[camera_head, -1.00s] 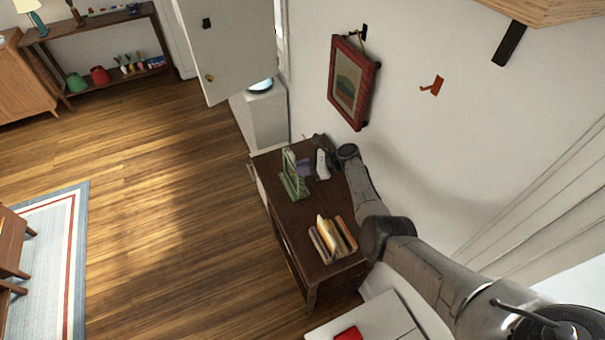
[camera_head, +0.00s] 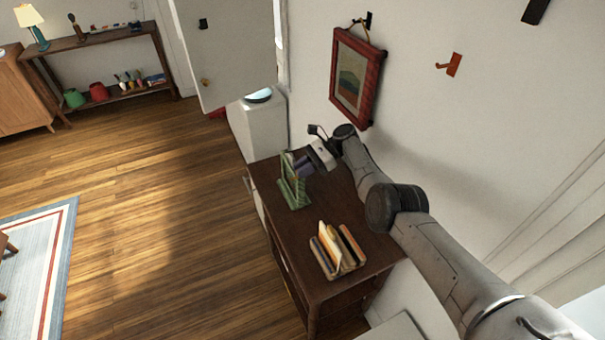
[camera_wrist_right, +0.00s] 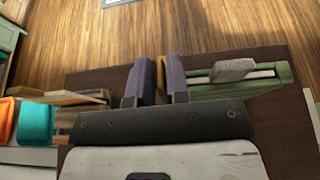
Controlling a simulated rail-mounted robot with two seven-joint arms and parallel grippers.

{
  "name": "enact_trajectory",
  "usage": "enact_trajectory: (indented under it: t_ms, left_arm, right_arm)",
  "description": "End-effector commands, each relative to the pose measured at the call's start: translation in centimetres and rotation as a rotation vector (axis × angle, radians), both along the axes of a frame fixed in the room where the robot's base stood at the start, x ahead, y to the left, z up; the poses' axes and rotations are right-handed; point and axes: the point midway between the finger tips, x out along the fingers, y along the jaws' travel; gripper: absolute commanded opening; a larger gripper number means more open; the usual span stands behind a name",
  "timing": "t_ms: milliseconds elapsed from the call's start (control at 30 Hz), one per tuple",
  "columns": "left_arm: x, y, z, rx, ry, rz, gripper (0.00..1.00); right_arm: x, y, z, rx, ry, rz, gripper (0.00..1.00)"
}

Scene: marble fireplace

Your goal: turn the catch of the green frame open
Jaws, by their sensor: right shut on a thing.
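The green frame (camera_head: 293,192) stands upright on the dark wooden cabinet, seen nearly edge-on in the head view. In the right wrist view its green edge (camera_wrist_right: 260,88) runs to the right of the fingers, with a grey piece (camera_wrist_right: 232,69) against it. My right gripper (camera_head: 299,164) is at the frame's wall-facing side. In the right wrist view its two purple fingers (camera_wrist_right: 158,76) are closed around a small yellow piece (camera_wrist_right: 160,70), which looks like the catch. The fingers hide much of it, so its turn angle is unclear. My left gripper is out of view.
Several books (camera_head: 338,250) stand on the dark cabinet (camera_head: 285,232) in front of the frame. A red-framed picture (camera_head: 357,78) hangs on the wall behind my right arm, near a red hook (camera_head: 450,65). A white pedestal (camera_head: 262,125) stands beyond.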

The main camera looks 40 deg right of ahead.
Motion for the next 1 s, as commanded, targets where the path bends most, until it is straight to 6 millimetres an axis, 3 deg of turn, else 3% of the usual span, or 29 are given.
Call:
enact_trajectory:
  t_ms: [467,500,667,1000]
  left_arm:
    - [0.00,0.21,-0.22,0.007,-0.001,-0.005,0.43]
    - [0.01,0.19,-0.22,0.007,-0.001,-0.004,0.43]
    - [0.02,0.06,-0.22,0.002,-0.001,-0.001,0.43]
    - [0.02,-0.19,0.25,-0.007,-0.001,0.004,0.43]
  right_arm:
    - [-0.03,0.06,-0.04,-0.001,0.001,0.010,0.00]
    - [-0.03,0.06,-0.04,-0.001,0.001,0.010,0.19]
    - [-0.02,0.05,-0.04,0.000,0.001,0.010,0.34]
    - [0.00,0.03,0.50,0.000,0.001,0.009,0.35]
